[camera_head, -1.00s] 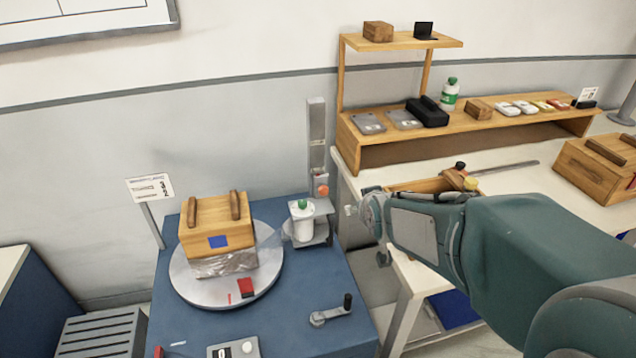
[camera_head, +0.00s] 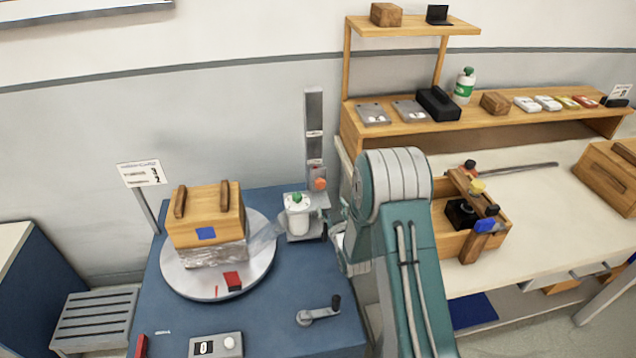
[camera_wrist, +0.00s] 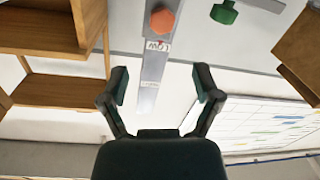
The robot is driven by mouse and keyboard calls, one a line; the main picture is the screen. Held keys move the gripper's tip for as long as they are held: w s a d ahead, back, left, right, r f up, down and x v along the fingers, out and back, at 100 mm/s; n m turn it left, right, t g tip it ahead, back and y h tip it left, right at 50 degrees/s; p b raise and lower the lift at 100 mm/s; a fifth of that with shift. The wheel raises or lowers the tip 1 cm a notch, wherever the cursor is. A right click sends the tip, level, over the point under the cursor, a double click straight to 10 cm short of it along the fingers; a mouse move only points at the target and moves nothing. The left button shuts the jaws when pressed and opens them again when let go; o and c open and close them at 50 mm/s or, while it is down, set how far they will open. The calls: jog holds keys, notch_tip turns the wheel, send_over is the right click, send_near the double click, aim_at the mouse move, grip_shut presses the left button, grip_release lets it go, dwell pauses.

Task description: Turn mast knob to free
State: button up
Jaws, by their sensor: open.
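The grey mast (camera_head: 314,135) stands upright at the back right of the blue machine base. Its orange knob (camera_head: 320,184) sits low on the mast, and in the wrist view the orange knob (camera_wrist: 163,20) shows near the top edge beside a small "LOW" label (camera_wrist: 158,46). My gripper (camera_wrist: 161,82) is open and empty, with the mast (camera_wrist: 152,88) between its fingers in the picture and the knob beyond the fingertips, apart from them. In the head view my gripper is beside the white film roll, partly hidden by my arm.
The white roll (camera_head: 297,218) with a green top stands left of the mast; its green top (camera_wrist: 224,12) shows in the wrist view. Clear film runs to the wrapped wooden box (camera_head: 206,216) on the turntable (camera_head: 180,277). A crank (camera_head: 318,315) is in front. A shelf (camera_head: 352,128) stands close right.

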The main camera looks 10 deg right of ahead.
aim_at(321, 186)
jog(key=w, duration=0.7)
jog(key=w+a+f, duration=0.1)
jog(key=w, duration=0.2)
jog(key=shift+w+f, duration=0.1)
jog(key=shift+w, duration=0.3)
grip_shut()
